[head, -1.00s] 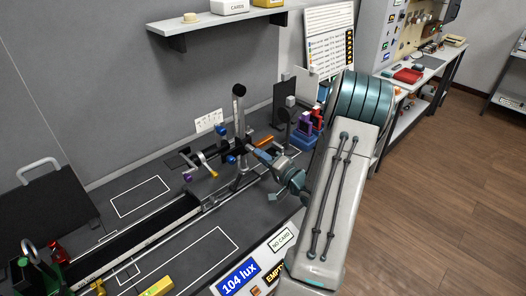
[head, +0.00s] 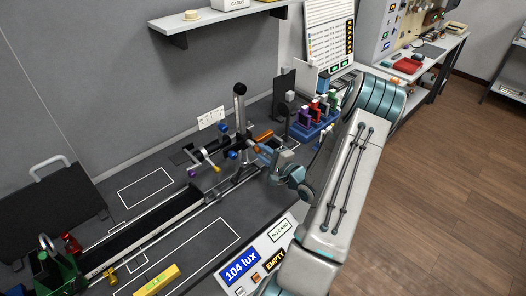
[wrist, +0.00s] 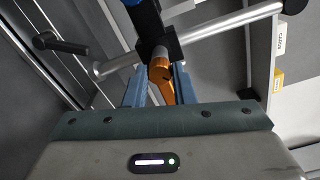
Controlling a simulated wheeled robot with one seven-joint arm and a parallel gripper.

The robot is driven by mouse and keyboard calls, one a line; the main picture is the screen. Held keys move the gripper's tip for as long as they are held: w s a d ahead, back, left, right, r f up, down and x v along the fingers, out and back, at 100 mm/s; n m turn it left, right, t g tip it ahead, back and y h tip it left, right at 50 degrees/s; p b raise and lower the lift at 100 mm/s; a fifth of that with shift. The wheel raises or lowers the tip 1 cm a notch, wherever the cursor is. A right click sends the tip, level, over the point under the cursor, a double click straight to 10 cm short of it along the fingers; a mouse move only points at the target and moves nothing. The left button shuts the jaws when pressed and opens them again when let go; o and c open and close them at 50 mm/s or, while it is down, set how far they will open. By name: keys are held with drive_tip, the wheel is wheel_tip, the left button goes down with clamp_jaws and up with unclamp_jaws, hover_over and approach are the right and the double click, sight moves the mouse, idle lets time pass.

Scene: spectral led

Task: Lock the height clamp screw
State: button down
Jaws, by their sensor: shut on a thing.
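An upright metal stand with a post (head: 240,120) and crossing rods stands at the back of the bench. My gripper (head: 263,150) is beside the post, at its right. In the wrist view an orange cylindrical screw handle (wrist: 161,70), apparently the height clamp screw, sits against a black collar (wrist: 157,45) on the rod. My gripper's two blue fingers (wrist: 158,85) are on either side of the handle and shut on it. The palm hides the handle's lower part. Whether the screw is tight cannot be told.
A blue rack (head: 313,130) with coloured blocks stands right of the stand. A long black rail (head: 145,237) runs along the bench to the front left. A lux display panel (head: 240,268) is at the front edge. White-outlined areas are bare.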

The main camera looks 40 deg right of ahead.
idle(0.4)
drive_tip(key=c, duration=1.2)
unclamp_jaws()
drive_tip(key=s+d+b, duration=0.2)
drive_tip(key=s+b, duration=0.1)
drive_tip(key=s, duration=1)
drive_tip(key=shift+s, duration=0.35)
